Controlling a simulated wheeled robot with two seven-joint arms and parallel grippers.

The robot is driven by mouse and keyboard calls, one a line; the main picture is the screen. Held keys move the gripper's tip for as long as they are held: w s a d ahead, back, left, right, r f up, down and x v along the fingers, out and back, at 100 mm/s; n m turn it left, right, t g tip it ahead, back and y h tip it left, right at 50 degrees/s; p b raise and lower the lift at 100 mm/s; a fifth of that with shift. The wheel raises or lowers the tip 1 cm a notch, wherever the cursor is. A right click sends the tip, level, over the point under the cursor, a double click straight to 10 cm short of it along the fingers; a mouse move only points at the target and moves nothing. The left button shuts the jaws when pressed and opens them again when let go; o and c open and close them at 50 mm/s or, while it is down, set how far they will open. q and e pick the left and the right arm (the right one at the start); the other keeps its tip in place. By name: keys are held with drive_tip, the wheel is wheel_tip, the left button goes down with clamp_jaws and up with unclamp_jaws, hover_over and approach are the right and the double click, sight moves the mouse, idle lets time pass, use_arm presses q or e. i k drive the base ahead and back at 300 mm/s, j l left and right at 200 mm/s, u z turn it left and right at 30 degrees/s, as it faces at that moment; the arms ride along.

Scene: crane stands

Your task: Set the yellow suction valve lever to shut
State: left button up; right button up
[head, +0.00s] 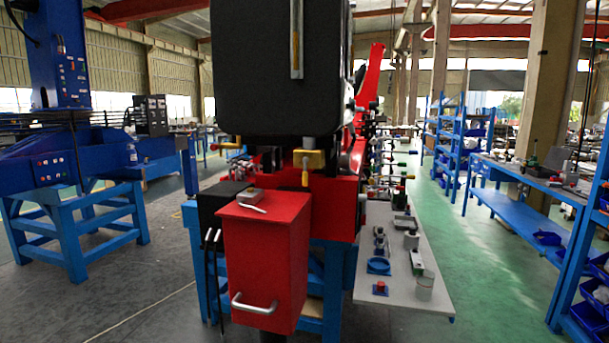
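A yellow valve-like fitting (308,159) sits under the big black tank (281,70) in the middle of the head view. It has a short block and a piece hanging down from it, above and behind the red box. I cannot tell for sure that this is the suction valve lever, or whether it stands open or shut. A smaller yellow fitting (226,142) shows at the tank's lower left. Neither of my grippers is in view.
A blue machine (70,165) is at the left, blue shelving (465,150) at the right. The green floor between is clear.

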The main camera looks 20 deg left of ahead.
sight(306, 173)
drive_tip(key=i+j+z, duration=0.15)
drive_tip(key=j+z, duration=0.2)
drive_tip(key=j, duration=0.55)
drive_tip(key=j+z, duration=0.35)
drive_tip(key=j, duration=0.55)
drive_tip(key=j+z, duration=0.3)
drive_tip(key=j, duration=0.65)
drive_tip(key=k, duration=0.05)
